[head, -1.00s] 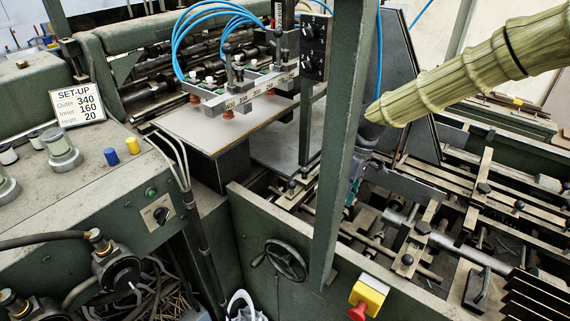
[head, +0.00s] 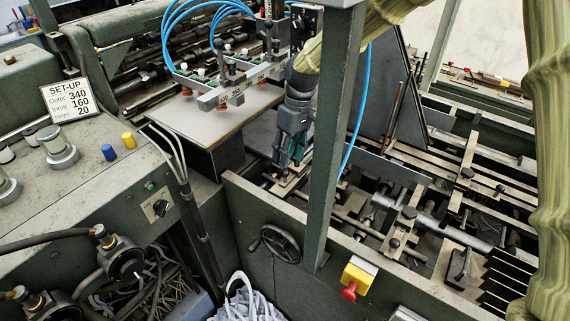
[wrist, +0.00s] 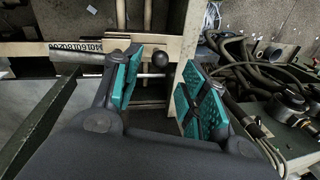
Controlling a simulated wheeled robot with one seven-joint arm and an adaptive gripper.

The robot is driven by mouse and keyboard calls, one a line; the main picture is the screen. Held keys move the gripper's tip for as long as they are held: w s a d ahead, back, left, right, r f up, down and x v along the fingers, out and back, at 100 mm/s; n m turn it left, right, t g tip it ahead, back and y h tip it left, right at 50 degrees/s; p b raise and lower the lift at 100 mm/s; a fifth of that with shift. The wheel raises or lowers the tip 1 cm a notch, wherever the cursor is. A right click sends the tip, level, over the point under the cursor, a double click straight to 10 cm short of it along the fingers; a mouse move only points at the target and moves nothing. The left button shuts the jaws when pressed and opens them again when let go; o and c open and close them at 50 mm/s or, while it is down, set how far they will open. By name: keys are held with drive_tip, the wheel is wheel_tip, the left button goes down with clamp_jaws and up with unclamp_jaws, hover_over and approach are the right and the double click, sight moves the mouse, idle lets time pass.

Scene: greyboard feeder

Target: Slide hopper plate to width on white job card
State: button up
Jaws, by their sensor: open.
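The white job card (head: 69,101) stands at the left in the head view and reads SET-UP, Outer 340, Inner 160, and 20 on the bottom line. My gripper (head: 287,164) points down behind the green post, over the near edge of the hopper area. In the wrist view my gripper (wrist: 159,66) is open with teal pads, and a round black knob (wrist: 160,59) shows between the fingertips, apart from both pads. A pale upright plate or bar (wrist: 185,50) is close by the knob. A printed scale (wrist: 77,46) lies left of it. Which part is the hopper plate, I cannot tell for certain.
The green post (head: 338,130) stands close beside my gripper. A scaled bar with suction cups (head: 240,88) and blue hoses hangs to the left over a grey board (head: 200,125). A handwheel (head: 281,244) and a red stop button (head: 348,291) are on the front panel.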

drive_tip(key=shift+s+a+f+p, duration=0.15)
drive_tip(key=shift+f+p, duration=0.1)
drive_tip(key=shift+f, duration=0.6)
drive_tip(key=shift+s+a+f+p, duration=0.1)
drive_tip(key=shift+f+p, duration=0.15)
drive_tip(key=shift+f, duration=0.6)
drive_tip(key=shift+s+a+f+p, duration=0.15)
drive_tip(key=shift+f+p, duration=0.1)
drive_tip(key=shift+f, duration=0.6)
drive_tip(key=shift+d, duration=0.1)
clamp_jaws()
